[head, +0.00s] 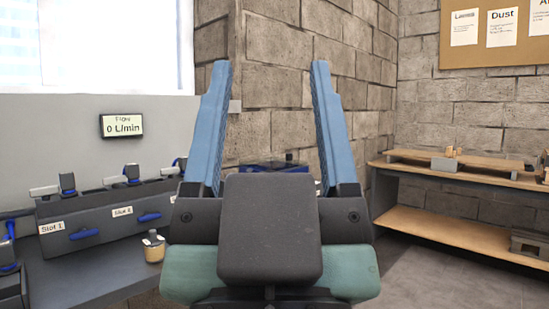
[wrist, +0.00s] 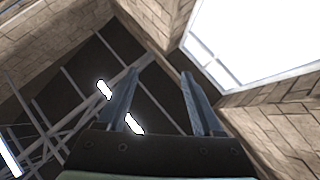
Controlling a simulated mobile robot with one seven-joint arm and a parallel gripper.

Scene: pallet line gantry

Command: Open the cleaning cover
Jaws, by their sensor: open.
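My gripper (head: 268,120) stands upright in the middle of the head view with its two blue fingers spread apart and nothing between them. In the wrist view my gripper (wrist: 158,90) points up at the ceiling, open and empty. No part is labelled as a cleaning cover, and I cannot tell which one it is. A dark grey slotted unit (head: 60,217) with blue handles sits on the bench at the left, apart from my gripper. Labels for Slot 1 (head: 51,228) and Slot 2 (head: 122,211) show on it. My gripper hides part of the area behind it.
A display (head: 121,126) on the left wall reads 0 L/min. A small tan container (head: 153,247) stands on the grey bench (head: 85,275). A wooden shelf (head: 450,229) with several items stands at the right. Floor shows clear at the lower right.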

